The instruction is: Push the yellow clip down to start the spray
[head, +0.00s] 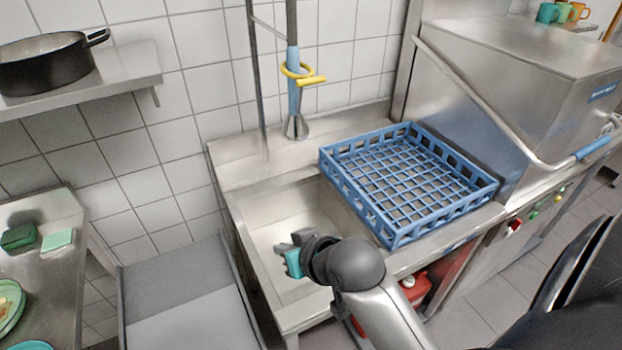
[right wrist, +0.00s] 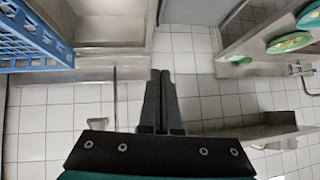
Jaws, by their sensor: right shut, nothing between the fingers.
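The yellow clip (head: 301,74) is a ring with a short bar, set around the blue handle of the spray (head: 293,95). The spray hangs upright in front of the tiled wall, above the back edge of the sink, with its metal nozzle pointing down. My right gripper (head: 284,252) is over the sink basin in the head view, well below and in front of the clip, and apart from it. Its fingers (right wrist: 160,100) are shut together and empty in the right wrist view. The clip cannot be made out in the right wrist view. My left gripper does not show.
A blue dish rack (head: 333,166) stands right of the sink basin (head: 262,215), beside the steel dishwasher (head: 510,60). A black pot (head: 45,68) sits on a wall shelf at the left. Sponges (head: 58,240) and plates lie on a left counter. The air before the spray is clear.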

